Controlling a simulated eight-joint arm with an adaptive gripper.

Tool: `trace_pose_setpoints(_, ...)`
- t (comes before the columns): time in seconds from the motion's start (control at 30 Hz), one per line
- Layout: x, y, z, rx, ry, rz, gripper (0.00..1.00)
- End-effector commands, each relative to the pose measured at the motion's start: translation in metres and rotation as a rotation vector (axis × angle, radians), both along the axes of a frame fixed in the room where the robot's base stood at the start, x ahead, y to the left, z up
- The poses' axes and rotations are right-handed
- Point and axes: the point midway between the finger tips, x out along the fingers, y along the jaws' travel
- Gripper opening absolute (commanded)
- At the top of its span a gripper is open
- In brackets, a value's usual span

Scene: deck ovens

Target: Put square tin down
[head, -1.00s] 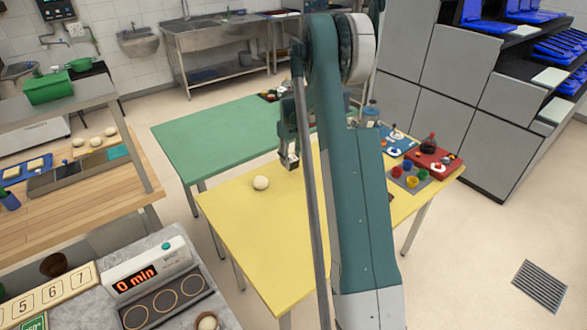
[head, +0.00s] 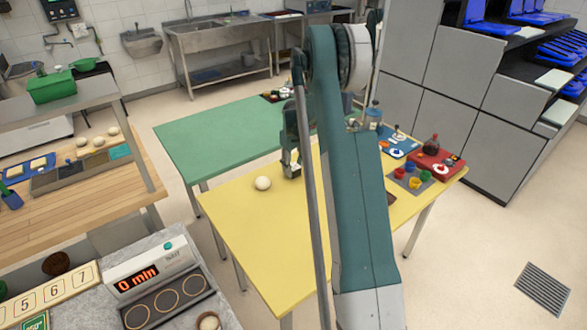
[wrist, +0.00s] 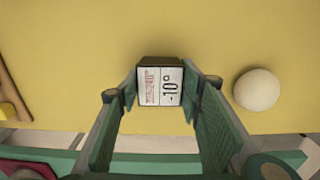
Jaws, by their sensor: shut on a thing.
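The square tin (wrist: 161,88) shows in the wrist view as a small dark box with a white label that reads "-10°" beside red print. It is between the two fingertips of my gripper (wrist: 160,92), which is shut on it. In the head view my gripper (head: 291,168) is low over the far left part of the yellow table (head: 255,245). The tin is too small and too covered there to make out. I cannot tell whether the tin touches the table top.
A pale round ball (head: 263,183) lies close beside my gripper, also in the wrist view (wrist: 256,90). The green table (head: 215,142) adjoins behind. A blue tray (head: 398,147), a red tray (head: 440,169) and colored cups (head: 413,183) fill the right end. The front left of the yellow table is clear.

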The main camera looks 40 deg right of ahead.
Motion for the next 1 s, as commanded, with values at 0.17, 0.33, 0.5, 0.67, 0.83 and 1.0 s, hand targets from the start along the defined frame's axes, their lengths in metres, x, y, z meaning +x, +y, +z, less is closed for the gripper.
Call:
trace_pose_setpoints(0.17, 0.0, 0.0, 0.0005, 0.0, 0.0, 0.0, 0.21)
trace_pose_setpoints(0.33, 0.0, 0.0, -0.0032, 0.0, 0.0, 0.0, 0.21)
trace_pose_setpoints(0.5, 0.0, 0.0, -0.0026, 0.0, 0.0, 0.0, 0.51)
trace_pose_setpoints(0.67, -0.0001, 0.0, -0.0025, 0.0, 0.0, 0.0, 0.51)
trace_pose_setpoints(0.83, -0.0001, 0.0, -0.0018, 0.0, 0.0, 0.0, 0.51)
trace_pose_setpoints(1.0, -0.0001, 0.0, 0.0034, 0.0, 0.0, 0.0, 0.51)
